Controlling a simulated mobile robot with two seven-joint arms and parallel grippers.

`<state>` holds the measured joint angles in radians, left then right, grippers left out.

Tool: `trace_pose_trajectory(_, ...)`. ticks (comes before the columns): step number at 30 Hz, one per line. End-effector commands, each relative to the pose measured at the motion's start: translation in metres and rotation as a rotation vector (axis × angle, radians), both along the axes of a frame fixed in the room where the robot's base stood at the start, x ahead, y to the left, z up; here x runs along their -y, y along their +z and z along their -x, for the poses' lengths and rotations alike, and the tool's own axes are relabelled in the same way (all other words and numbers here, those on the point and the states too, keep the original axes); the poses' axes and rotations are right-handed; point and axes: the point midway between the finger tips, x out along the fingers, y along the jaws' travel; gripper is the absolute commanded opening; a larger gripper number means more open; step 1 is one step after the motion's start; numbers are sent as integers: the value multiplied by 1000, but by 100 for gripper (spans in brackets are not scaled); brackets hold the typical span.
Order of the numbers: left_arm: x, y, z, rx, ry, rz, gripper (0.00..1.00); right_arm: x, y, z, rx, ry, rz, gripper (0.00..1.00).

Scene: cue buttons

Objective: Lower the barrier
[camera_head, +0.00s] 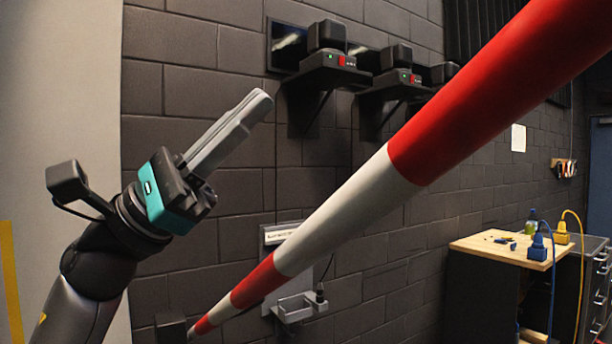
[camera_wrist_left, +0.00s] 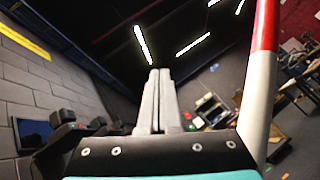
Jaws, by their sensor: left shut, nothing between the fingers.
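The barrier is a red and white striped pole (camera_head: 345,205). In the head view it slants from the lower middle up to the upper right corner, so it stands raised and tilted. In the left wrist view the barrier (camera_wrist_left: 259,90) runs up along the right side. My left gripper (camera_head: 262,103) is shut and empty, its fingers pointing up and right. It is left of the pole, with a visible gap between them in the picture. In the left wrist view its fingers (camera_wrist_left: 158,78) lie side by side. My right gripper is not in view.
A dark block wall (camera_head: 235,190) stands behind. Black shelves (camera_head: 325,75) with box-shaped devices are mounted on it. A grey wall bracket (camera_head: 297,307) sits behind the pole's lower part. A workbench with a wooden top (camera_head: 500,247) stands at the right with blue and yellow plugs.

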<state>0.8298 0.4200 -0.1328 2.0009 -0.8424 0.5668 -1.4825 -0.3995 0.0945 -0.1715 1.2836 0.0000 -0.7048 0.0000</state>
Motion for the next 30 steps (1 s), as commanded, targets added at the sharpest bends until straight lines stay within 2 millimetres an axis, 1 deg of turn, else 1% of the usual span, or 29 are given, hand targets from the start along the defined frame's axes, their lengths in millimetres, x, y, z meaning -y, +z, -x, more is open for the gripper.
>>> trace_pose_trajectory(1, 8, 9, 11, 133, 53, -93, 0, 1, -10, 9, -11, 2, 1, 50)
trace_pose_trajectory(3, 17, 13, 24, 311, 126, -223, 0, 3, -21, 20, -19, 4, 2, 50)
trace_pose_trajectory(6, 25, 14, 36, 559, 225, -405, 0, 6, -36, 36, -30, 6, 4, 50)
trace_pose_trajectory(8, 27, 14, 40, 702, 283, -511, 0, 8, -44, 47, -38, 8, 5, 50)
trace_pose_trajectory(11, 22, 12, 44, 934, 374, -692, 0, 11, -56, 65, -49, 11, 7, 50)
trace_pose_trajectory(12, 18, 12, 44, 1022, 406, -762, 0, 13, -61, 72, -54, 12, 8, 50)
trace_pose_trajectory(15, 4, 12, 44, 1210, 472, -930, 0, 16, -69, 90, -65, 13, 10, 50)
trace_pose_trajectory(19, -17, 14, 43, 1382, 524, -1098, 0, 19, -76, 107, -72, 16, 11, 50)
trace_pose_trajectory(21, -25, 14, 44, 1439, 537, -1158, 0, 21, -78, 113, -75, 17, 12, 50)
trace_pose_trajectory(24, -32, 15, 44, 1483, 542, -1209, 0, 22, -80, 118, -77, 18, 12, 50)
trace_pose_trajectory(27, -31, 13, 42, 1496, 543, -1224, 0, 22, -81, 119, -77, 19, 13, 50)
trace_pose_trajectory(30, -20, 8, 38, 1497, 540, -1223, 0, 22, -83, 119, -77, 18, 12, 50)
